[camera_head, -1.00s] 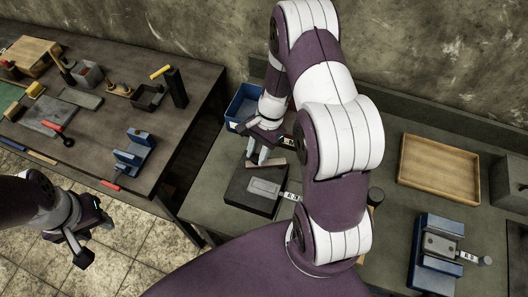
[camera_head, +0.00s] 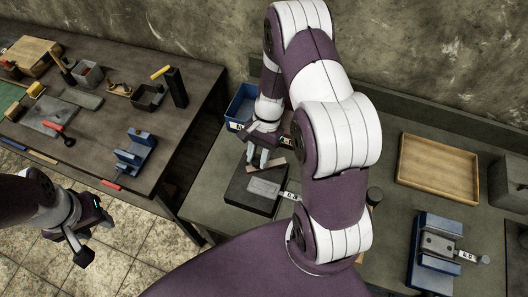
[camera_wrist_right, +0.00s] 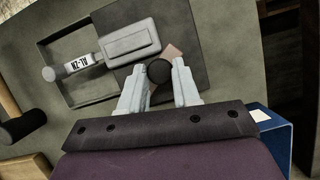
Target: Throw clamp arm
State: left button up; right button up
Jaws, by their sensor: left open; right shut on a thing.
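My right gripper (camera_head: 264,158) is over the rear edge of a dark block (camera_head: 240,188) on the right-hand bench. In the right wrist view its pale fingers (camera_wrist_right: 158,85) are shut on a black round knob (camera_wrist_right: 158,71). A small pinkish-tan piece (camera_wrist_right: 173,52) shows just past the knob; it also shows in the head view (camera_head: 275,161). How the knob joins it is hidden. A grey plate (camera_head: 264,187) with a labelled handle (camera_head: 290,196) lies in the block. My left gripper (camera_head: 95,238) is open and empty above the tiled floor.
A blue bin (camera_head: 243,103) stands behind my right gripper. A wooden tray (camera_head: 440,170) and a blue fixture (camera_head: 436,262) with a labelled handle are on the bench's right side. The left bench (camera_head: 95,130) holds several tools and a blue vise (camera_head: 136,152).

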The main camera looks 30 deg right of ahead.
jog(key=shift+s+a+n, duration=0.1)
jog(key=shift+s+n, duration=0.2)
jog(key=shift+n, duration=0.2)
jog(key=shift+s, duration=0.1)
jog(key=shift+s+a+n+g+h+p, duration=0.1)
jog(key=shift+s+n+g+h+p, duration=0.1)
jog(key=shift+n+g+h+p, duration=0.25)
jog(key=shift+s+n, duration=0.15)
jog(key=shift+n, duration=0.2)
jog(key=shift+s, duration=0.15)
jog(key=shift+n, duration=0.3)
